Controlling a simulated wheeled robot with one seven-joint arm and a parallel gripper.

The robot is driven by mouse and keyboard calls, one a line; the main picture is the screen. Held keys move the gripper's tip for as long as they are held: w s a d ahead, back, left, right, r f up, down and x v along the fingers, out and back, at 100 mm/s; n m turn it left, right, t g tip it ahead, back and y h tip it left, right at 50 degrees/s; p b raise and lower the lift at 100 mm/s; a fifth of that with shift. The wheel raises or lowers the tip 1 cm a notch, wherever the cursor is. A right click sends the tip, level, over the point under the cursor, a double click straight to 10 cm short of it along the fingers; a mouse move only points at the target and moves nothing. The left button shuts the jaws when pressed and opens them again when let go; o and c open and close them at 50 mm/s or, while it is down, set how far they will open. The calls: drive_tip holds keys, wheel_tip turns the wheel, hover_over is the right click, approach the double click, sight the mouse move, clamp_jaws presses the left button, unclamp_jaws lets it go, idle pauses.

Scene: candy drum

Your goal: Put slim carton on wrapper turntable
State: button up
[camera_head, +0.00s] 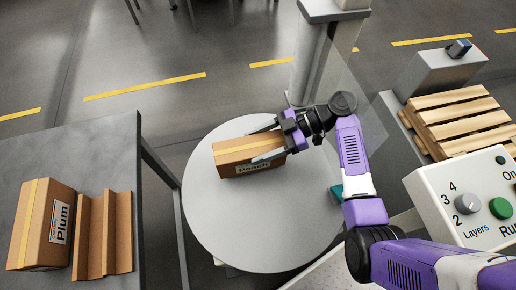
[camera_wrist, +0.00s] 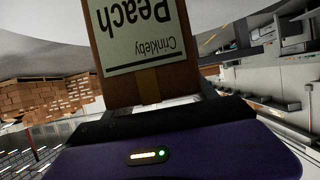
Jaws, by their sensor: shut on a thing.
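A brown carton labelled "Peach" (camera_head: 238,158), with yellow tape along its top, is at the upper left part of the round grey wrapper turntable (camera_head: 280,220). My gripper (camera_head: 266,142) is shut on this carton, with one finger on its near side and one on its far side. In the wrist view the Peach carton (camera_wrist: 143,40) stands close in front of my gripper, its label reading "Crinkleby Peach" upside down. Whether the carton's base touches the turntable cannot be told. A carton labelled "Plum" (camera_head: 42,225) lies on the dark table at left.
Folded brown cardboard (camera_head: 104,235) lies beside the Plum carton on the dark table (camera_head: 95,155). A grey wrapper column (camera_head: 308,60) rises behind the turntable. A control box (camera_head: 470,200) with knob and green button and a wooden pallet (camera_head: 460,120) are at right. The turntable's front is clear.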

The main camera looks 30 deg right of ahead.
drive_tip(key=shift+f, duration=1.3)
drive_tip(key=shift+f+b, duration=0.15)
drive_tip(key=shift+b, duration=0.15)
drive_tip(key=o, duration=1.9)
